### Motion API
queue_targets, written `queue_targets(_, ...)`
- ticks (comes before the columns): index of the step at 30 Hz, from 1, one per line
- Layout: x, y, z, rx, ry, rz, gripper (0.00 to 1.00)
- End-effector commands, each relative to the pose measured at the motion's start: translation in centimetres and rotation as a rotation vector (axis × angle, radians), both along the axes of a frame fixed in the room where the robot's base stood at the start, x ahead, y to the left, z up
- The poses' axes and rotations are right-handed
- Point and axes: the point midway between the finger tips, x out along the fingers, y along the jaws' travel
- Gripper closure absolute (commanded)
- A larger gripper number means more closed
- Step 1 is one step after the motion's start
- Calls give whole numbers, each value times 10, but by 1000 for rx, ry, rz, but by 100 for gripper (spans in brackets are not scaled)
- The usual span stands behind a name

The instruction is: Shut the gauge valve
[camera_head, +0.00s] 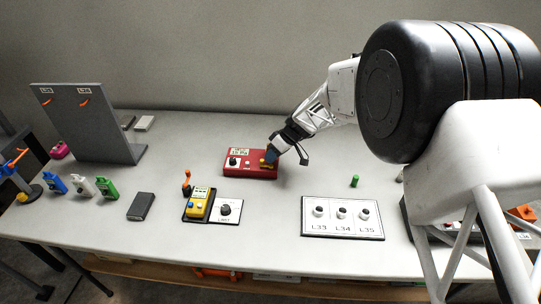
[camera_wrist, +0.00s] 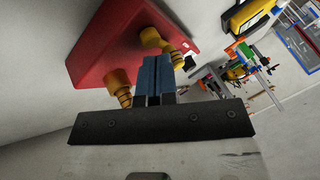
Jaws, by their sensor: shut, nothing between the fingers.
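A red gauge box (camera_head: 250,163) sits in the middle of the table, with a pale display and a black knob on its top. Brass-coloured fittings (camera_head: 265,164) show at its right end, partly hidden by my gripper. My gripper (camera_head: 270,157) is shut and empty, its blue fingertips right at these fittings. In the wrist view the red box (camera_wrist: 115,40) fills the upper left, and brass fittings (camera_wrist: 119,86) stand on both sides of the closed blue fingers (camera_wrist: 153,70). I cannot tell whether the fingers touch them, or how the valve is set.
A yellow meter (camera_head: 198,203) in a dark tray and a white panel with a knob (camera_head: 227,210) stand in front. A white board with three round sockets (camera_head: 342,217) lies front right. A green cylinder (camera_head: 354,181) stands to the right. A grey upright panel (camera_head: 90,122) is far left.

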Motion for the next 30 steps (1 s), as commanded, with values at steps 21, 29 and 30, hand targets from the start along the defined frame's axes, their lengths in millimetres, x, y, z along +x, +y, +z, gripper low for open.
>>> queue_targets(21,5,-15,22,0,-2,-1,100)
queue_targets(29,10,-35,47,0,-2,-3,100)
queue_targets(30,11,-37,51,0,-1,-2,100)
